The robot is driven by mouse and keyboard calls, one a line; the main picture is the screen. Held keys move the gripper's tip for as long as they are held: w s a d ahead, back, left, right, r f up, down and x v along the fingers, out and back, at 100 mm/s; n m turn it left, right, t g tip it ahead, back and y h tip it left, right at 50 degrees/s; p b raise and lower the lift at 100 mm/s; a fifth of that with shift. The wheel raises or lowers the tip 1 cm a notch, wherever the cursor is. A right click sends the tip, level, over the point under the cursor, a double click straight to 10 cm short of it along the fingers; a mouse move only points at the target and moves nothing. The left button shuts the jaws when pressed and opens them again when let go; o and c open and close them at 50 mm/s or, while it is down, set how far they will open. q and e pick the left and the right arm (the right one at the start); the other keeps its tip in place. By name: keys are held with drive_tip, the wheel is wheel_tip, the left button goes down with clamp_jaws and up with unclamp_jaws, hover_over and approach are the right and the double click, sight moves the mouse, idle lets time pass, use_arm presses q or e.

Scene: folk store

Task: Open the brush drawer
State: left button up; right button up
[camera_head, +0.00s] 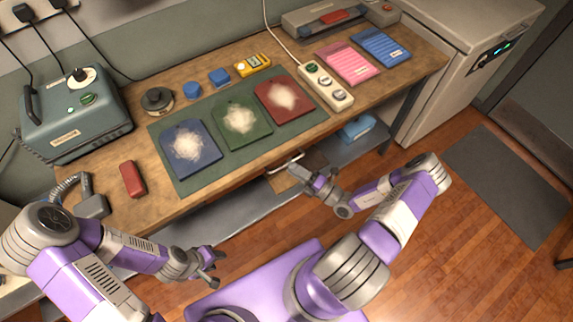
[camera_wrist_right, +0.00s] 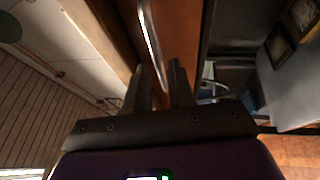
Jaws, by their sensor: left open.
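The drawer (camera_head: 283,183) is a brown wooden front under the workbench's front edge, with a pale metal bar handle (camera_head: 286,163). I cannot tell whether it is slightly ajar. My right gripper (camera_head: 306,172) is at the handle, with its fingers apart. In the right wrist view, the bright handle (camera_wrist_right: 148,35) runs down toward the gap between the two dark fingers (camera_wrist_right: 160,72); contact cannot be made out. The drawer's inside and any brushes are hidden. My left gripper (camera_head: 214,266) is open and empty, low in front of the bench, well left of the drawer.
The workbench (camera_head: 210,88) holds a green mat (camera_head: 182,185) with several coloured pouches, a teal machine (camera_head: 75,115) and a red block (camera_head: 132,179). A grey lower shelf (camera_head: 235,207) runs below, with a blue item (camera_head: 357,128).

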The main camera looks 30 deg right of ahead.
sight(287, 164)
drive_tip(key=shift+x, duration=1.85)
drive_tip(key=shift+a, duration=0.1)
clamp_jaws()
